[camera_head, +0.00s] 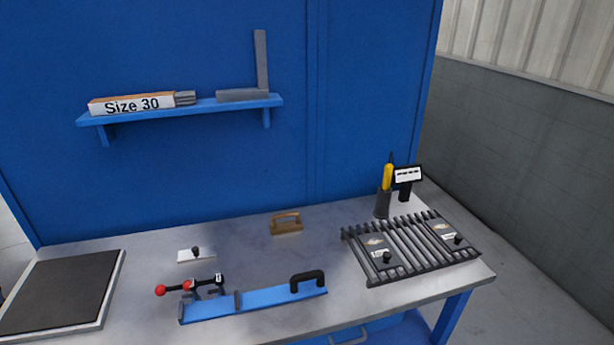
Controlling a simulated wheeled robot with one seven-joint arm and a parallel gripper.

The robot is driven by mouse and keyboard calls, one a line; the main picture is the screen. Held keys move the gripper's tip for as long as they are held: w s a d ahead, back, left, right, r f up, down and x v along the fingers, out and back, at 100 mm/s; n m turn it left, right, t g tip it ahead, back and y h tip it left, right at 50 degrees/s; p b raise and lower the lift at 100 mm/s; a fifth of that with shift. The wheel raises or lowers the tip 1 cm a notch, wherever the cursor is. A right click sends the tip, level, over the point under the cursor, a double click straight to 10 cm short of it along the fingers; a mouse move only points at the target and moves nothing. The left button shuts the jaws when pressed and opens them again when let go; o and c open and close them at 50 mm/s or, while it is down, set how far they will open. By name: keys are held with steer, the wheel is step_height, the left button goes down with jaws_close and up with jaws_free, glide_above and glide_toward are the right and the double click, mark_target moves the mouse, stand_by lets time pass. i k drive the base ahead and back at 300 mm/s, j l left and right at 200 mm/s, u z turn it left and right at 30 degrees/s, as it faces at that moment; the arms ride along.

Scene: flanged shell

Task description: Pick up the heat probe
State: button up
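What looks like the heat probe (388,176) has a yellow handle and a dark tip pointing up. It stands nearly upright in a dark grey holder (383,204) at the back right of the workbench (240,235). A small black display unit (407,174) with a white screen stands just right of it, close behind the holder. The lower part of the probe is hidden inside the holder. My gripper is not in view.
A rack of dark bars (410,247) lies right of centre, in front of the holder. A blue shelf (180,110) hangs above.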

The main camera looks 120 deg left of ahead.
mark_target(389, 168)
steer(key=u, duration=3.65)
